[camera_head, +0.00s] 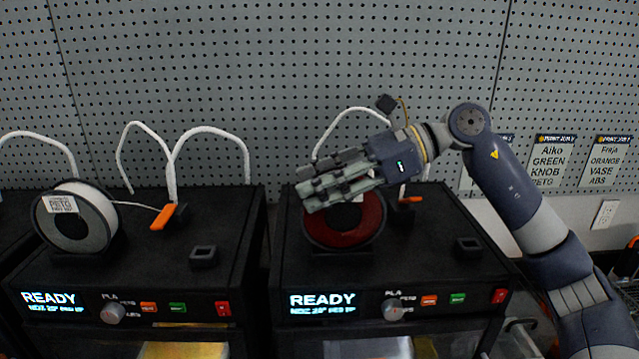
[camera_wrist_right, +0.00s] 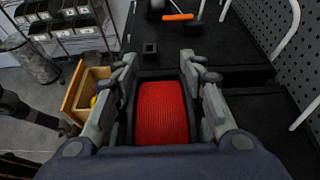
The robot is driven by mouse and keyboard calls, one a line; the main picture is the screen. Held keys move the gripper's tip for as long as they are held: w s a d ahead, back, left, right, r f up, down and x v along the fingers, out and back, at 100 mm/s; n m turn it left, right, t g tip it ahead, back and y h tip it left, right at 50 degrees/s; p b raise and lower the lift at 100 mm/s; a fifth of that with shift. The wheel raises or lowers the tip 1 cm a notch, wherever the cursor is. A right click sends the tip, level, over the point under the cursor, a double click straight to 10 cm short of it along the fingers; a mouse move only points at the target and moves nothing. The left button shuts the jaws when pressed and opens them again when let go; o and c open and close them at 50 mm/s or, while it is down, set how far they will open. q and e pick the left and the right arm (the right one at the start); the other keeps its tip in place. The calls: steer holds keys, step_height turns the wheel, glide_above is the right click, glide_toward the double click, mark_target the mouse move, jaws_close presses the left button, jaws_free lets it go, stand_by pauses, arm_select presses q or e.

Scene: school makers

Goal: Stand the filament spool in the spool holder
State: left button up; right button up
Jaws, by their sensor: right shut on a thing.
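The filament spool (camera_head: 345,225) is red with black flanges and stands upright over the right-hand printer. It also shows in the wrist view (camera_wrist_right: 162,112), between the two fingers. My right gripper (camera_head: 306,193) is shut on the spool from above; its fingers hide the spool's upper part. The black spool holder (camera_head: 340,258) is on the printer top, directly under the spool. The spool's lower rim is at the holder, but I cannot tell whether it rests fully in it. My left gripper is not in view.
The left printer (camera_head: 130,255) carries a white spool (camera_head: 75,217) in its own holder. Orange-handled tools (camera_head: 165,216) and small black blocks (camera_head: 204,257) lie on the printer tops. White tubes (camera_head: 172,165) arch up behind. A pegboard wall (camera_head: 280,80) closes the back.

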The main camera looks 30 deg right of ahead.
steer(key=shift+f, duration=0.4)
steer(key=shift+f, duration=0.1)
steer(key=o, duration=0.9)
steer(key=shift+f, duration=0.15)
steer(key=o, duration=0.4)
